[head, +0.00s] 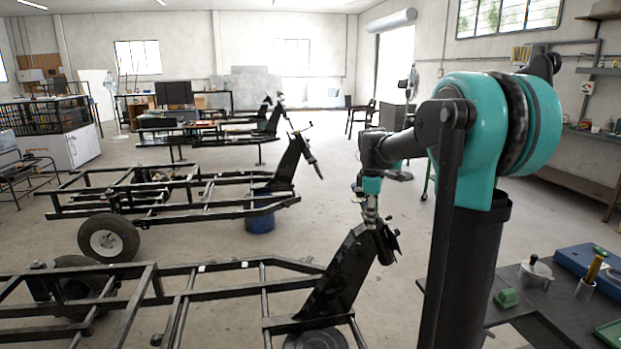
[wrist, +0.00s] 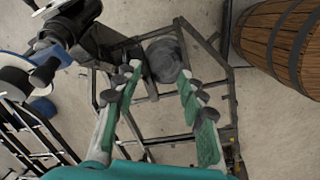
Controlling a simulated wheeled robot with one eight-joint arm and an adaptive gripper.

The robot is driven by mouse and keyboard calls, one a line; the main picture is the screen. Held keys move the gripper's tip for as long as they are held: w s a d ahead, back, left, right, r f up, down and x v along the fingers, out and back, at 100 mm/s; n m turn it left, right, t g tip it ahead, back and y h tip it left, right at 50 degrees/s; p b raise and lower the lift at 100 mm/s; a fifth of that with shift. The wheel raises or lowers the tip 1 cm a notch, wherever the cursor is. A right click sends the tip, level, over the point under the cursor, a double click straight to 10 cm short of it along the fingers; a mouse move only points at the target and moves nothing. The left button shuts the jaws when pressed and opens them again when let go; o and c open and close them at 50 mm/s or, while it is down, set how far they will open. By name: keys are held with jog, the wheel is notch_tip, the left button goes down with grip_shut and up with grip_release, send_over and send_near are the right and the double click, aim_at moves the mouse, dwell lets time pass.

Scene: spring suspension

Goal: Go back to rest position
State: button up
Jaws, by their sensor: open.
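My gripper (wrist: 160,82) is open in the wrist view, with its two green-and-grey fingers spread and nothing seen between them. It points down over a dark metal frame and a round grey part (wrist: 164,60) near the fingertips; I cannot tell whether they touch. In the head view my arm hangs down over the front end of the nearest black frame (head: 190,297), close to its slanted upright (head: 342,275). Dark parts crowd together there, so the fingertips are hard to make out. A dark assembly with a black cylinder (wrist: 62,28) is left of the fingers in the wrist view.
A second frame (head: 130,212) with a wheel (head: 108,238) stands farther back, beside a blue drum (head: 260,215). A wooden barrel (wrist: 285,45) is at the upper right of the wrist view. A dark workbench (head: 505,318) with tools is at right. Open floor lies behind my arm.

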jog(key=s+f+m+t, duration=0.1)
jog(key=s+f+m, duration=0.3)
jog(key=s, duration=0.5)
jog(key=s+f+m+t, duration=0.1)
jog(key=s+f+m, duration=0.4)
jog(key=s+f, duration=0.3)
jog(key=s+f+m+t+y, duration=0.1)
jog(key=s+f+m, duration=0.4)
jog(key=s, duration=0.5)
jog(key=shift+s+a+f, duration=0.25)
jog(key=shift+a+f, duration=0.05)
jog(key=shift+f, duration=0.15)
